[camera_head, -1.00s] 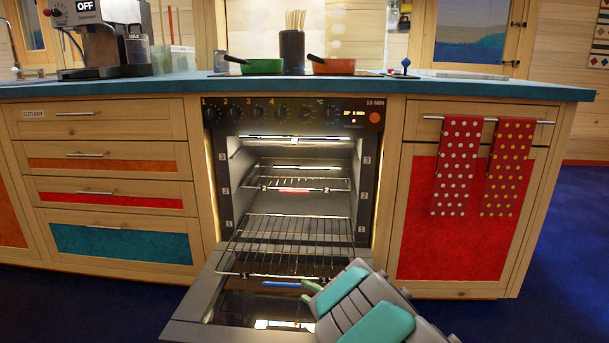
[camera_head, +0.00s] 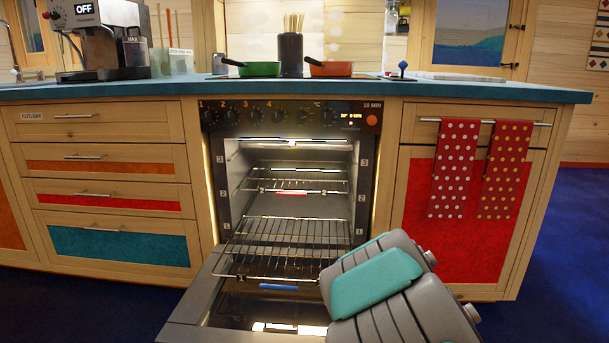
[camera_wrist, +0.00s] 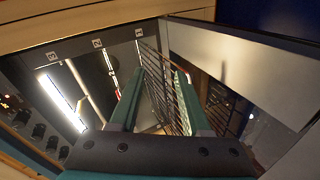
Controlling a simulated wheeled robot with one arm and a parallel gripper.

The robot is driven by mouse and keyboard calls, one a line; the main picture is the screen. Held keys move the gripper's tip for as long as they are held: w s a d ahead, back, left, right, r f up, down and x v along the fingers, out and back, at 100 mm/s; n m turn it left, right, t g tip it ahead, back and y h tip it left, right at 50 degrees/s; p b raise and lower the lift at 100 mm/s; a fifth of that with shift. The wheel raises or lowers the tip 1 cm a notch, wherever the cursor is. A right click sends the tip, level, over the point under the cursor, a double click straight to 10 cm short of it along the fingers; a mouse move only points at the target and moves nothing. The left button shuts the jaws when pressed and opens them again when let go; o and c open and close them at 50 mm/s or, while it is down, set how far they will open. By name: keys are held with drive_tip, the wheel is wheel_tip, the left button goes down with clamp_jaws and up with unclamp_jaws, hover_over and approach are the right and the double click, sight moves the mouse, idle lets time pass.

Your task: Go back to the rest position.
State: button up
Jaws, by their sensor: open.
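My gripper shows in the wrist view (camera_wrist: 158,88) with its two teal fingers apart and nothing between them. In the head view only my grey and teal arm links show at the lower right, over the open oven door; the fingertips are hidden there. The oven (camera_head: 291,150) is lit and its door (camera_head: 205,300) hangs down open. A wire rack (camera_head: 275,235) sticks out over the door, with a blue bar (camera_head: 278,287) at its front. It also shows beyond the fingers in the wrist view (camera_wrist: 170,90). I cannot tell the gap between the fingers and the rack.
Another rack with a red bar (camera_head: 292,193) sits inside the oven. Two dotted towels (camera_head: 455,170) hang on the rail at right. Green (camera_head: 260,69) and orange (camera_head: 332,68) pans stand on the counter. Blue floor (camera_head: 560,260) is clear at right.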

drive_tip(key=s+d+r+m+g+h, duration=0.1)
drive_tip(key=s+d+m+g+h, duration=0.15)
drive_tip(key=s+d+m, duration=0.4)
drive_tip(key=s+d+r+m+g+h, duration=0.1)
drive_tip(key=s+m+g+h, duration=0.15)
drive_tip(key=s, duration=0.65)
drive_tip(key=s+a+m+g+y, duration=0.2)
drive_tip(key=s+a+g, duration=0.15)
drive_tip(key=s, duration=0.75)
drive_tip(key=s+a+m+g+y, duration=0.1)
drive_tip(key=s+a+m+g, duration=0.2)
drive_tip(key=s, duration=0.7)
drive_tip(key=s+a+m+g+y, duration=0.1)
drive_tip(key=s+a+g+y, duration=0.3)
drive_tip(key=s, duration=0.7)
wheel_tip(320, 180, up, 14)
drive_tip(key=s+a+h+p, duration=0.1)
drive_tip(key=h+p, duration=0.1)
drive_tip(key=p, duration=1.1)
drive_tip(key=shift+s+r, duration=0.2)
drive_tip(key=shift+s, duration=0.2)
